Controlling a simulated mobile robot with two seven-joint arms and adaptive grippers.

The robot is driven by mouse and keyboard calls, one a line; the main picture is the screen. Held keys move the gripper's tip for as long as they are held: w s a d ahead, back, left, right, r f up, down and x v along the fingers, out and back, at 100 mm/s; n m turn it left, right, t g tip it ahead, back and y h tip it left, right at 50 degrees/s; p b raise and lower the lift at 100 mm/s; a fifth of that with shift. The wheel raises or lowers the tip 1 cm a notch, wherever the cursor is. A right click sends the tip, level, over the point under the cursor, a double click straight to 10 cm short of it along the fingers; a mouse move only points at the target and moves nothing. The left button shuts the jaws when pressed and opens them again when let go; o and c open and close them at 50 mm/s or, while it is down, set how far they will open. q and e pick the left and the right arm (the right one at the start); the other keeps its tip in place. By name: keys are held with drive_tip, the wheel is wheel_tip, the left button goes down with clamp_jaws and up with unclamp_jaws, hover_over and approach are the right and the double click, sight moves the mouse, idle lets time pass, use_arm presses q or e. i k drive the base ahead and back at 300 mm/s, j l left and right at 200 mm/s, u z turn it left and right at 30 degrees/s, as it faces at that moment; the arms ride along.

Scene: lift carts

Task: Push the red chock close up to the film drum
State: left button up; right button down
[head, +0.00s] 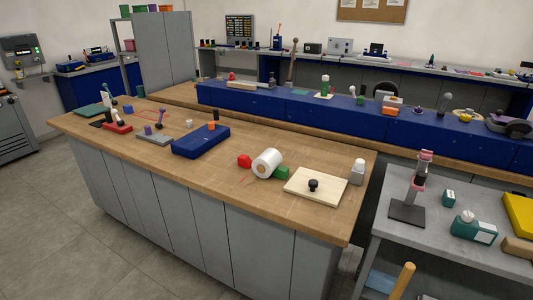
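The film drum (270,165), a white roll with a dark hole in its end face, lies on its side on the wooden bench top. The red chock (244,161) sits on the bench just left of the drum. Any gap between the red chock and the drum is too small to make out. A green chock (282,173) sits close against the drum's right side in the picture. Neither of my grippers is in view.
Right of the drum lies a pale board (300,193) with a black knob. A dark blue block (201,145) lies left of the red chock. The wooden bench top (230,200) in front of the drum is clear. A grey cart (460,253) stands at the right.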

sight(244, 161)
drive_tip(key=i+j+z, duration=0.15)
drive_tip(key=j, duration=0.15)
drive_tip(key=i+j+z, duration=0.15)
drive_tip(key=j, duration=0.15)
drive_tip(key=j+z, duration=0.15)
drive_tip(key=j, duration=0.15)
drive_tip(key=i+j, duration=0.1)
drive_tip(key=j, duration=0.2)
drive_tip(key=i+j+z, duration=0.1)
drive_tip(key=j, duration=0.25)
drive_tip(key=i+j, duration=0.15)
drive_tip(key=j, duration=0.15)
